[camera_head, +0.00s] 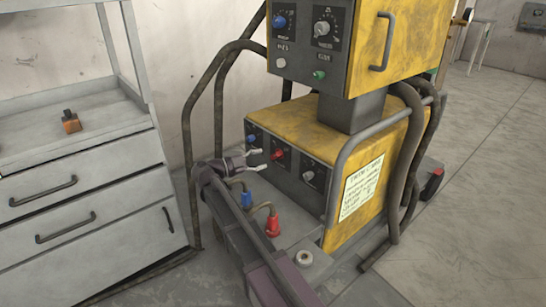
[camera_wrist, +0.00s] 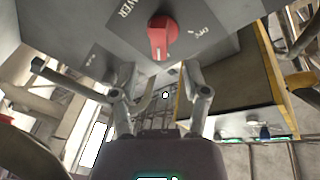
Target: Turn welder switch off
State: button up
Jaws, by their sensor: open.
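The welder (camera_head: 375,150) is a yellow machine with dark grey front panels. On its lower panel is a red switch knob (camera_head: 278,154), between a blue knob (camera_head: 252,138) and a pale knob (camera_head: 309,175). My gripper (camera_head: 261,160) is open and empty, just in front of the lower panel and left of the red knob. In the wrist view the red knob (camera_wrist: 162,35) shows large beyond my open gripper (camera_wrist: 160,78), with its bar roughly upright in the picture. Lettering is beside it, only partly readable. The fingers look apart from the knob.
Below my gripper are blue (camera_head: 246,198) and red (camera_head: 273,225) cable plugs on the welder's base. Bent tube rails (camera_head: 190,120) and thick cables (camera_head: 412,150) flank the machine. A grey drawer cabinet (camera_head: 85,190) stands left, with a small orange item (camera_head: 71,122). Floor at right is clear.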

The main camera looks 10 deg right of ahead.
aim_at(274, 156)
jog(key=shift+x, duration=2.55)
grip_shut()
